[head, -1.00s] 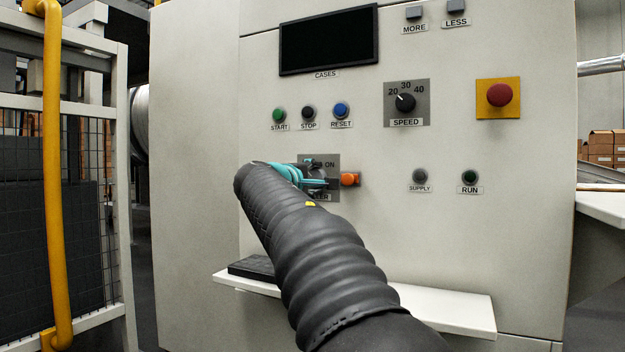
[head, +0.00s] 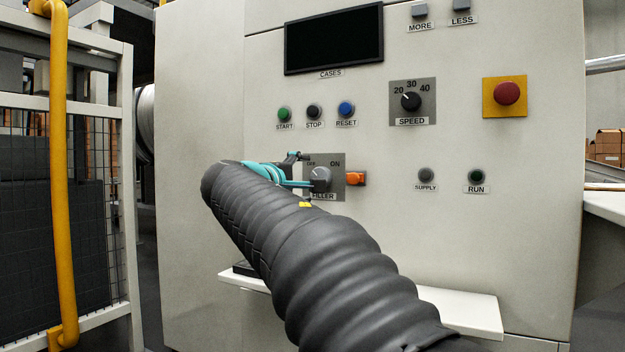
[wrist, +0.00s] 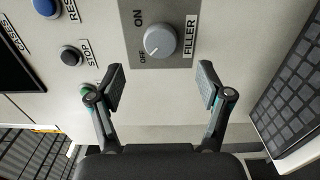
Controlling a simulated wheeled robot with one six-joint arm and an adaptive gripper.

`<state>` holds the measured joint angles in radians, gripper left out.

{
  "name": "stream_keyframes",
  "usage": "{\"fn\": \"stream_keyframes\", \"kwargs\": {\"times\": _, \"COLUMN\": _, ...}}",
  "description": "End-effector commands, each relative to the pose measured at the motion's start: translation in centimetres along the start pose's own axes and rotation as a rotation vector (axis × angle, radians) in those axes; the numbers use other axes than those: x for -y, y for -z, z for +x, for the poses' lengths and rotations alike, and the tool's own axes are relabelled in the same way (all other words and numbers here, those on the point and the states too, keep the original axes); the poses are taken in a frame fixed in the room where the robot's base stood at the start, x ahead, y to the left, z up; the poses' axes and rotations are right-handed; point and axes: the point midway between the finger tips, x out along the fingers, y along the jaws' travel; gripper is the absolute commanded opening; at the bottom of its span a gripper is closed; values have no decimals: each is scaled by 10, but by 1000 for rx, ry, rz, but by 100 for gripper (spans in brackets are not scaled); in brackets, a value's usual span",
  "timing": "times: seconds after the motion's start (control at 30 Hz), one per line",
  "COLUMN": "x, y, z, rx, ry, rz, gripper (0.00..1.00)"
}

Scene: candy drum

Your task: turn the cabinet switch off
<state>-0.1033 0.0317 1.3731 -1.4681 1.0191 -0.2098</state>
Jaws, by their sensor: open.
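The cabinet switch is a grey round knob (head: 320,179) on a grey plate (head: 339,196) labelled FILLER, with OFF at upper left and ON at upper right. In the wrist view the knob (wrist: 160,40) is clear, and its pale mark appears to point toward OFF. My gripper (head: 299,171) is just left of the knob in the head view. In the wrist view my gripper (wrist: 162,79) is open and empty, its two fingers apart, with the knob beyond the tips and not touched. My sleeved arm hides part of the cabinet below.
A white shelf (head: 465,308) juts out below. A yellow rail (head: 62,200) stands at left.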

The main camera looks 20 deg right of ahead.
Motion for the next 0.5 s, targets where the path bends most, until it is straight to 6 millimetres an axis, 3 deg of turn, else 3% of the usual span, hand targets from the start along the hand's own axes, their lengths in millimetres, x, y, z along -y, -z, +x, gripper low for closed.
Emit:
{"fn": "stream_keyframes", "kwargs": {"times": 0.2, "x": 0, "y": 0, "z": -28, "rx": -2, "ry": 0, "rz": -1, "gripper": 78}}
{"fn": "stream_keyframes", "kwargs": {"times": 0.5, "x": 0, "y": 0, "z": -35, "rx": 0, "ry": 0, "rz": -1, "gripper": 78}}
